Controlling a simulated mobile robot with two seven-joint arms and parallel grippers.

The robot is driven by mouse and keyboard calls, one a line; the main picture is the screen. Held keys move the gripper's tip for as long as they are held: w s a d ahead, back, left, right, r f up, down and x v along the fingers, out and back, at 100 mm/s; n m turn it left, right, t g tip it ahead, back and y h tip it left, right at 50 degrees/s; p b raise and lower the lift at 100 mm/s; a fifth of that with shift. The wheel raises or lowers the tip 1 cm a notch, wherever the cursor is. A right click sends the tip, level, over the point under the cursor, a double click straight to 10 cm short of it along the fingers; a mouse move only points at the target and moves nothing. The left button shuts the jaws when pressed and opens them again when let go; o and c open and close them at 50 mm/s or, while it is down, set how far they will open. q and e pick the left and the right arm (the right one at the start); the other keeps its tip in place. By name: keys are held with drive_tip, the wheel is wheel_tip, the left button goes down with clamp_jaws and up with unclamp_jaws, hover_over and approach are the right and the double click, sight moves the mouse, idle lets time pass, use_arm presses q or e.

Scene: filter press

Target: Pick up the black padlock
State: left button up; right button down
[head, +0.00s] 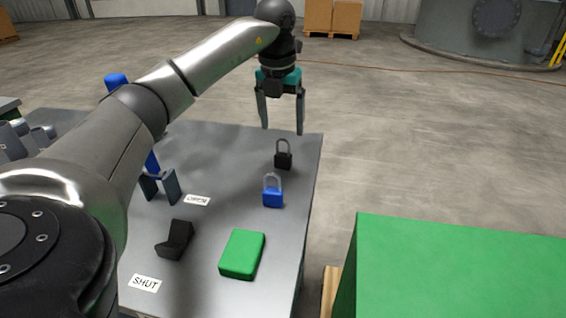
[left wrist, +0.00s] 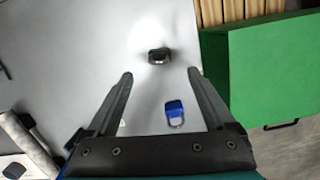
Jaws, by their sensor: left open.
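The black padlock (head: 283,160) stands on the grey table near its far right corner, its grey shackle up. A dark object in the left wrist view (left wrist: 159,55), just beyond the fingertips, looks like this padlock. A blue padlock (head: 272,197) stands nearer to me; it also shows in the left wrist view (left wrist: 174,109), between the fingers in the picture. My left gripper (head: 282,131) is open and empty, its fingers pointing down, in the picture just above the black padlock; the exact height gap is hard to tell. My right gripper is not in view.
The table (head: 230,145) also holds a green block (head: 242,254), a black wedge-like piece (head: 175,240), an OPEN label (head: 197,200) and a SHUT label (head: 145,283). A large green box (head: 460,265) stands right of the table. Beyond the far edge is open floor.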

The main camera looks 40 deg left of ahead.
sight(283, 155)
use_arm(q)
drive_tip(key=f, duration=0.2)
drive_tip(key=f+b, duration=0.1)
drive_tip(key=shift+w+a+f, duration=0.1)
drive_tip(key=shift+w+f, duration=0.15)
drive_tip(key=shift+f, duration=0.05)
drive_tip(key=shift+w+a+f+b, duration=0.15)
drive_tip(key=shift+f+b, duration=0.55)
drive_tip(key=shift+f, duration=0.95)
wheel_tip(283, 155, down, 2)
drive_tip(key=shift+w+f+b, duration=0.1)
drive_tip(key=shift+b, duration=0.4)
drive_tip(key=shift+w+f, duration=0.1)
drive_tip(key=shift+f, duration=0.6)
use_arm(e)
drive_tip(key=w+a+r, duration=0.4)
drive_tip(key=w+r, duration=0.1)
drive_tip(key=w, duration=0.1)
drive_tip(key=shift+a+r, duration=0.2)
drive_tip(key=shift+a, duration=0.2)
use_arm(q)
clamp_jaws()
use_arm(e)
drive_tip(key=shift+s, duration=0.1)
